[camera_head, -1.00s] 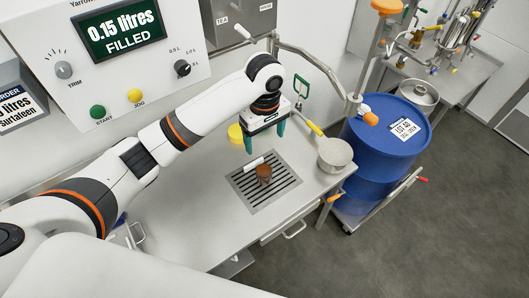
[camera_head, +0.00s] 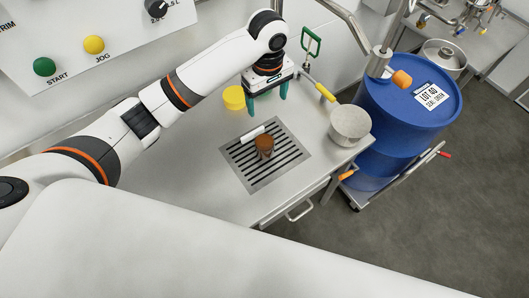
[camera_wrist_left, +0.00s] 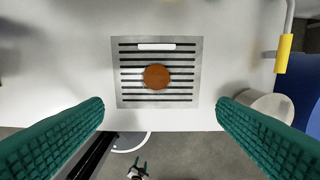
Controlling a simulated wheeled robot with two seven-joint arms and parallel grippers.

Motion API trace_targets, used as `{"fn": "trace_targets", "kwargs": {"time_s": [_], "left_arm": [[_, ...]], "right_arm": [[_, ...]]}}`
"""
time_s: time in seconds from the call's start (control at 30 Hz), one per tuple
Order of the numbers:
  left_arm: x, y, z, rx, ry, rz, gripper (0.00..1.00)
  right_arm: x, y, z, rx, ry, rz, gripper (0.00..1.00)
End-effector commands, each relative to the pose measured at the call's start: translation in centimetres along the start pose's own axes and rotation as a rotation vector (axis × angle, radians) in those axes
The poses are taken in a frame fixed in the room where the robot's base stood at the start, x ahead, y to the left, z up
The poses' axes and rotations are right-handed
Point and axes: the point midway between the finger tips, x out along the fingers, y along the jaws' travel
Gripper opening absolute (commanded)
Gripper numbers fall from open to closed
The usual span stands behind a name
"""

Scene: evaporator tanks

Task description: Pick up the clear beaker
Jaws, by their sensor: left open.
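A small cup-shaped vessel with brown contents, apparently the beaker (camera_head: 265,146), stands on the slotted drain grille (camera_head: 244,180). In the left wrist view the beaker (camera_wrist_left: 157,76) shows from above as a brown disc on the grille (camera_wrist_left: 188,103), between the fingers in the picture. Its clear wall is hard to make out. My left gripper (camera_head: 265,98) is open and empty, above the bench and behind the beaker in the head view. Its green fingers (camera_wrist_left: 160,102) are wide apart. A small white, green-tipped thing low in the wrist view, probably my right gripper (camera_wrist_left: 139,168), is too small to read.
A white bar (camera_head: 252,134) lies beside the beaker. A yellow round thing (camera_head: 234,97) stands behind on the bench. A metal bowl (camera_head: 350,126) is at the bench's right end, next to a blue drum (camera_head: 398,120). The bench left of the grille is clear.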

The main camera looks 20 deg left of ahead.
Motion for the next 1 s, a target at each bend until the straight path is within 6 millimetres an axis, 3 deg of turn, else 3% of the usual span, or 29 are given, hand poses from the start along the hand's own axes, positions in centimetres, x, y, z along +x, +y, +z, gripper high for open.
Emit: {"fn": "trace_targets", "kwargs": {"time_s": [0.03, 0.1, 0.3, 0.47, 0.8, 1.0], "left_arm": [[3.3, 0.0, 0.0, 0.0, 0.0, 0.001, 0.81], [5.6, 0.0, 0.0, 0.0, 0.0, 0.001, 0.81], [9.2, 0.0, 0.0, 0.0, 0.0, 0.0, 0.81], [10.2, 0.0, 0.0, -0.001, 0.0, 0.002, 0.81], [15.4, 0.1, 0.0, 0.0, 0.001, 0.003, 0.81], [16.8, 0.2, 0.1, 0.0, 0.0, 0.001, 0.81]], "right_arm": [[3.2, 0.0, 0.0, 0.0, -0.003, -0.001, 0.52], [5.6, 0.0, 0.2, 0.0, -0.009, -0.001, 0.52], [9.3, 0.0, 0.4, 0.0, -0.015, -0.002, 0.52], [9.8, 0.1, 0.4, 0.001, -0.016, -0.001, 0.52], [9.8, 0.6, 0.5, 0.003, -0.018, 0.005, 0.52], [9.8, 0.6, 0.5, 0.003, -0.018, 0.005, 0.52]]}}
